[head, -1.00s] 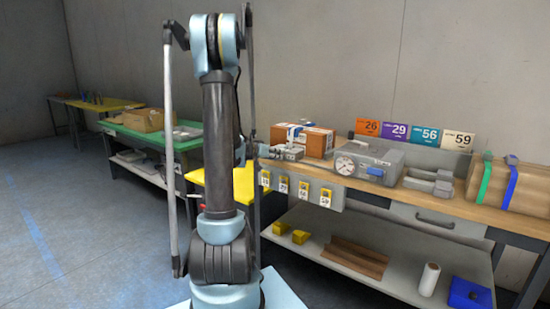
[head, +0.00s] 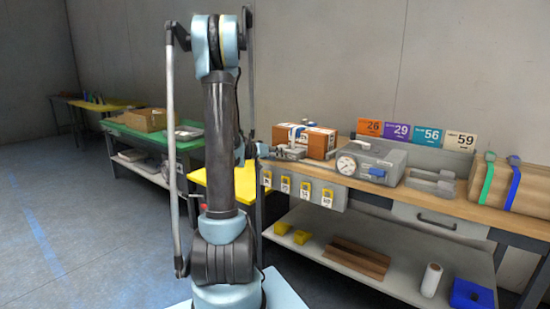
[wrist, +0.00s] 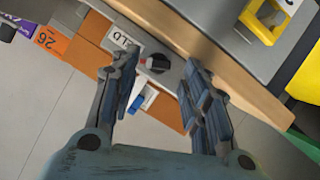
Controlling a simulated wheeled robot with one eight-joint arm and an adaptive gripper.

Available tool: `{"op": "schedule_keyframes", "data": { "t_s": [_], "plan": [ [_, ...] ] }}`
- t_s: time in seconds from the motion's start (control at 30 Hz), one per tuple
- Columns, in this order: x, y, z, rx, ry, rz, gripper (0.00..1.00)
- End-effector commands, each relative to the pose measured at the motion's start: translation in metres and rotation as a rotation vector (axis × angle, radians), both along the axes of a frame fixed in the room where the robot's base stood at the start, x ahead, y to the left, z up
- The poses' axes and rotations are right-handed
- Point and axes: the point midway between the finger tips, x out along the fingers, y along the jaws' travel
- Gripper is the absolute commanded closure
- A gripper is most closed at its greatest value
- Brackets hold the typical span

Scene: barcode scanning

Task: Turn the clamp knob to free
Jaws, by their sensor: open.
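The clamp knob (wrist: 158,63) is a round black knob with a red mark, set on a grey plate. A white label (wrist: 120,41) beside it shows the letters "LD"; the rest is hidden by a finger. My gripper (wrist: 158,72) is open in the wrist view, with one fingertip on each side of the knob. I cannot tell whether either finger touches it. In the head view my gripper (head: 264,150) is small at the bench's left end, beside the grey clamp (head: 288,153). The knob is too small to make out there.
A brown box (head: 318,142) stands behind the clamp. A grey gauge unit (head: 388,160) is to its right. Numbered cards (head: 397,131) stand at the back.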

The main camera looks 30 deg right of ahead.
Motion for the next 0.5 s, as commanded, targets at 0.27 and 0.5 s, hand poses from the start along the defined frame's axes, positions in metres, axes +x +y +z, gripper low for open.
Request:
{"op": "schedule_keyframes", "data": {
  "t_s": [0.27,0.5],
  "plan": [
    [-0.008,0.040,0.015,0.000,0.001,0.005,0.58],
    [-0.017,0.080,0.029,-0.001,0.000,0.004,0.58]
  ]
}}
